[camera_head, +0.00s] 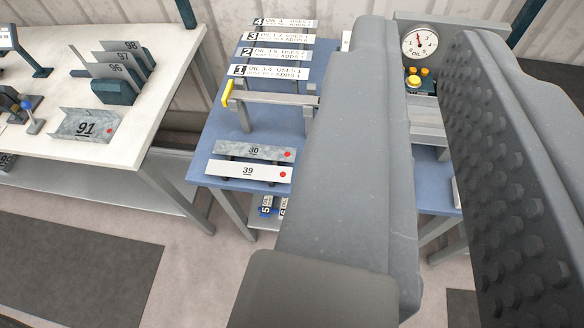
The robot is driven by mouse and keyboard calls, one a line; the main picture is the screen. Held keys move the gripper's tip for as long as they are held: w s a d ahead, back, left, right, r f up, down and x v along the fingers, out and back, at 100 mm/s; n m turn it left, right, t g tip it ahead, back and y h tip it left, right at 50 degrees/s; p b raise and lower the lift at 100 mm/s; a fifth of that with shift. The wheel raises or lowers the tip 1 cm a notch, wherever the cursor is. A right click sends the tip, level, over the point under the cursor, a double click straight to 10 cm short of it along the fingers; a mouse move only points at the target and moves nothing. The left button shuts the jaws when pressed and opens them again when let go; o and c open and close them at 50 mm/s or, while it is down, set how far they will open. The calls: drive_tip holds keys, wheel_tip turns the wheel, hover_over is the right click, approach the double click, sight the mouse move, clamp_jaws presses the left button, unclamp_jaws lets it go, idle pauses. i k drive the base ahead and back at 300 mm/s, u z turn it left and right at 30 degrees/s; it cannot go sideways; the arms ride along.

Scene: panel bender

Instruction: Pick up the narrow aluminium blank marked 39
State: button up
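The narrow blank marked 39 (222,170) is a pale flat strip with a red dot near its right end. It lies along the front edge of the blue-topped bench (228,135), left of my gripper. A greyer, mottled strip marked 30 (225,149) lies just behind it, also with a red dot. My gripper (428,50) fills the right of the view, its two large grey fingers well apart. It looks open, with nothing held between the fingers. The left finger hides part of the bench, but blank 39 shows whole and apart from it.
Several numbered signs (270,72) and a yellow-ended bar (228,94) stand behind the blanks. A dial gauge (419,43) and yellow buttons (414,82) show between the fingers. A white table (50,135) at left holds part 91 (70,122) and upright plates. Floor in front is clear.

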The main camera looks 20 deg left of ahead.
sight(281, 174)
drive_tip(key=z, duration=2.5)
drive_tip(key=k, duration=2.2)
drive_tip(key=u, duration=1.05)
drive_tip(key=i, duration=1)
drive_tip(key=z, duration=0.05)
